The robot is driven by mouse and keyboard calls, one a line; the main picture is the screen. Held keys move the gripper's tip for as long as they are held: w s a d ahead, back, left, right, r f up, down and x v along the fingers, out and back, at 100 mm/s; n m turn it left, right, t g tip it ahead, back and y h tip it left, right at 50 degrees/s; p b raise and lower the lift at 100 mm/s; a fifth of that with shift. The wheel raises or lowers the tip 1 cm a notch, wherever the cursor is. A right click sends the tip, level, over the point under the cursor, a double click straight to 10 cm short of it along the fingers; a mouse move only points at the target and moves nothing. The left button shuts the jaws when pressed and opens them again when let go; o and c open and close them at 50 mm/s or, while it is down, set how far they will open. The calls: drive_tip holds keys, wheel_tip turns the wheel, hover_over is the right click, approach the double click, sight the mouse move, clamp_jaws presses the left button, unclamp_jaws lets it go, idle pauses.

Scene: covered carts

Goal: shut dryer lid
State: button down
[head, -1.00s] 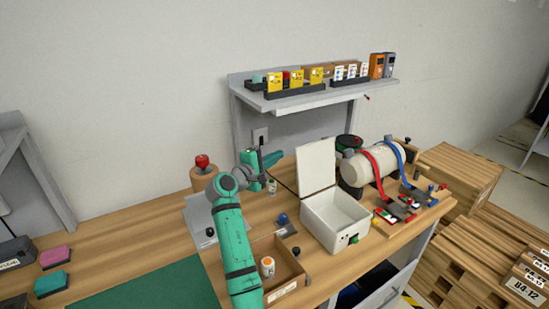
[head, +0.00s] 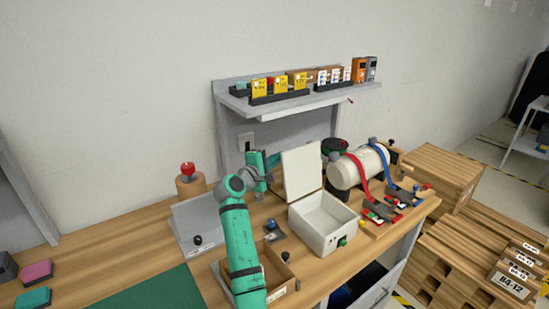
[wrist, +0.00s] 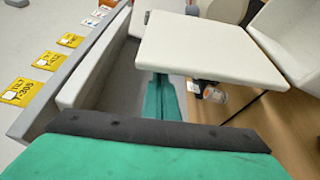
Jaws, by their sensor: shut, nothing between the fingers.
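The dryer is a small white box (head: 325,222) with a green knob on its front, right of my arm in the head view. Its square white lid (head: 302,172) stands open, nearly upright at the back of the box. In the wrist view the lid (wrist: 210,47) is a large pale panel close to the camera, covering part of the view. My gripper (head: 275,160) is shut and empty beside the lid's left edge. Its fingertips are partly hidden, and I cannot tell whether they touch the lid.
A wall shelf (head: 295,100) with yellow cards hangs behind. A wooden tray (head: 283,277) sits in front left. A small bottle (wrist: 215,93) shows below the lid in the wrist view.

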drive_tip(key=shift+s+d, duration=0.2)
drive_tip(key=shift+s, duration=0.05)
idle(0.3)
